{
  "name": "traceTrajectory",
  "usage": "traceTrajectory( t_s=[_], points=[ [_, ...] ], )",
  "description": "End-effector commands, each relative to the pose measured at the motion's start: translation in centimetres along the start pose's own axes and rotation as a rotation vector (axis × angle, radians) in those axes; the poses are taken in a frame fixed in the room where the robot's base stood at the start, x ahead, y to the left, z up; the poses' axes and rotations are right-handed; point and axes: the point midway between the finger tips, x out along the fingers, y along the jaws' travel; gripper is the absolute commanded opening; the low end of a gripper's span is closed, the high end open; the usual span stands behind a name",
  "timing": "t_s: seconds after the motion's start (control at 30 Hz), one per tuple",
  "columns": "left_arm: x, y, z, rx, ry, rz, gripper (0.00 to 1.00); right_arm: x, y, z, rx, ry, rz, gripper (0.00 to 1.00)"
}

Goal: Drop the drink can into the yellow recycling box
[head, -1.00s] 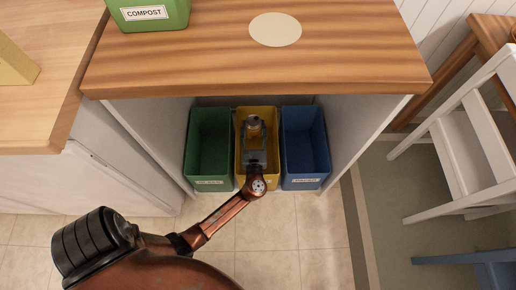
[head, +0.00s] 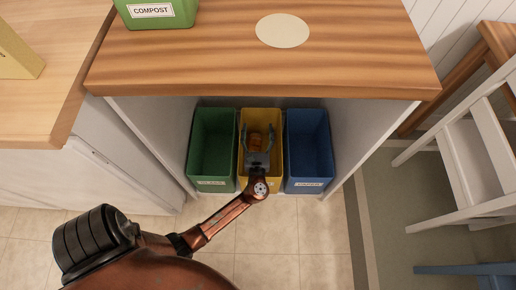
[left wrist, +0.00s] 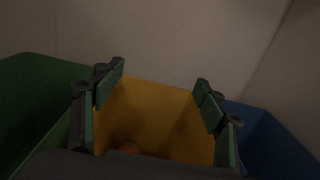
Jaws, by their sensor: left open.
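The yellow recycling box (head: 247,183) stands between two other boxes under the counter; its inside also shows in the left wrist view (left wrist: 150,112). My left gripper (head: 257,132) is over the yellow box with its fingers spread wide and nothing between the tips. In the left wrist view the open fingers (left wrist: 158,85) frame the box's inner wall. My right gripper is not in view.
A green box (head: 213,145) stands to the left and a blue box (head: 308,145) to the right, both close beside the yellow one. The wooden counter (head: 220,60) overhangs them, with a green compost bin (head: 165,14) on top. A white chair (head: 470,150) stands at right.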

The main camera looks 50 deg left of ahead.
Motion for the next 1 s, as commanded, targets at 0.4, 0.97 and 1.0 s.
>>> traceTrajectory(
  t_s=[0.4,0.97,1.0],
  points=[
    [-5.0,0.1,-0.1,0.001,0.002,-0.001,0.66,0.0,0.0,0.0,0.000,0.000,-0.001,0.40],
    [-7.6,0.0,0.0,0.000,0.000,0.000,0.66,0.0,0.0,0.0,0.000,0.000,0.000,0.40],
    [-7.6,0.0,0.0,0.000,0.000,0.000,0.66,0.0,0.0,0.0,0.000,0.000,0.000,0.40]
  ],
)
